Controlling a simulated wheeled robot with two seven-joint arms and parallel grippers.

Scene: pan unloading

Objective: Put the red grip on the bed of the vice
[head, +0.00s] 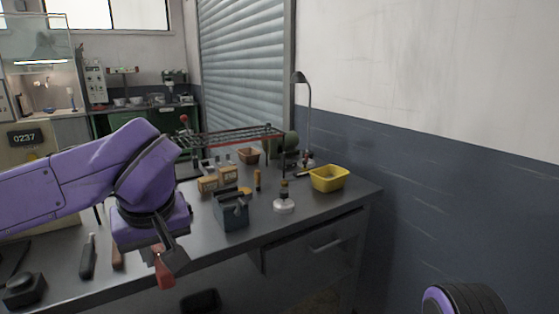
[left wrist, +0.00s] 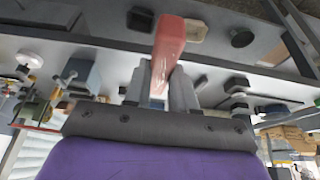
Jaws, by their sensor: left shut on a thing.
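My left gripper (head: 165,257) is shut on the red grip (head: 163,274), which hangs down from the fingers near the bench's front edge in the head view. In the left wrist view the red grip (left wrist: 169,42) sticks out beyond the fingers of the left gripper (left wrist: 161,88). A blue-grey block-shaped thing that looks like the vice (head: 230,213) stands on the bench to the right of the gripper, apart from it. It also seems to show in the left wrist view (left wrist: 83,74). My right gripper is not in view.
The bench top (head: 300,207) has some free room at the front. A lamp-like white-based item (head: 284,205) and a yellow bin (head: 330,178) stand right of the vice. Small cardboard boxes (head: 208,184) stand behind it. A dark-handled tool (head: 88,257) lies at left.

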